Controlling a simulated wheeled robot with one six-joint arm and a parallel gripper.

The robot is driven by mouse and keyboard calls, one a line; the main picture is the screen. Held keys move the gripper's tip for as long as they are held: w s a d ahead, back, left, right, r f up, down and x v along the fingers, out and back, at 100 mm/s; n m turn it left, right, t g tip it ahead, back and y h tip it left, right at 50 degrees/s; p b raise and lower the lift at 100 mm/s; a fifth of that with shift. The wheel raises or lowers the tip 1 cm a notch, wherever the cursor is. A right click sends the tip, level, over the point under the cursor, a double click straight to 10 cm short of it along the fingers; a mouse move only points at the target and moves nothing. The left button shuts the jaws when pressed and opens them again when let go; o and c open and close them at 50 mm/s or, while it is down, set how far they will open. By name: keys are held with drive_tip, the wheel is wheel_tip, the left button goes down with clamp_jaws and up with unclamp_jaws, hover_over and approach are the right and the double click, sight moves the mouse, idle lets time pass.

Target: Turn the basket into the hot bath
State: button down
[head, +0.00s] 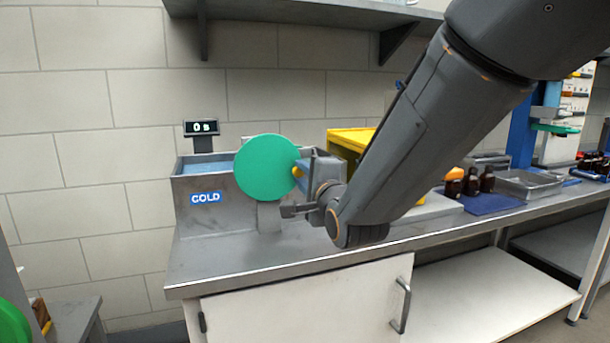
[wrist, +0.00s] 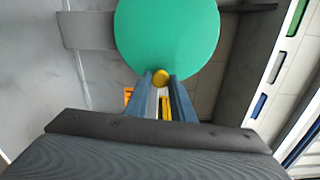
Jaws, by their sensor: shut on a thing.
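A green disc (head: 265,168) stands upright in front of the steel bath labelled COLD (head: 183,215), which holds blue water. A yellow knob (wrist: 160,77) sits near the disc's edge; part of it also shows in the head view (head: 297,172). My gripper (head: 303,172) is at the disc's right edge, its fingers (wrist: 161,84) shut on the yellow knob. I cannot make out the basket or a bath labelled hot; the disc, my gripper and my arm cover the area behind them.
A display (head: 202,128) reading 0 s stands behind the cold bath. A yellow-edged box (head: 350,137) is partly hidden by my arm. Brown bottles (head: 471,183), a blue mat (head: 490,204) and a metal tray (head: 533,184) lie right. A shelf (head: 300,10) hangs above. The front-left counter is clear.

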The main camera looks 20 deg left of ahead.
drive_tip(key=c, duration=1.6)
unclamp_jaws()
drive_tip(key=shift+s, duration=0.1)
drive_tip(key=shift+o, duration=0.2)
drive_tip(key=v, duration=0.7)
drive_tip(key=shift+s+d+b, duration=0.25)
drive_tip(key=shift+b, duration=0.15)
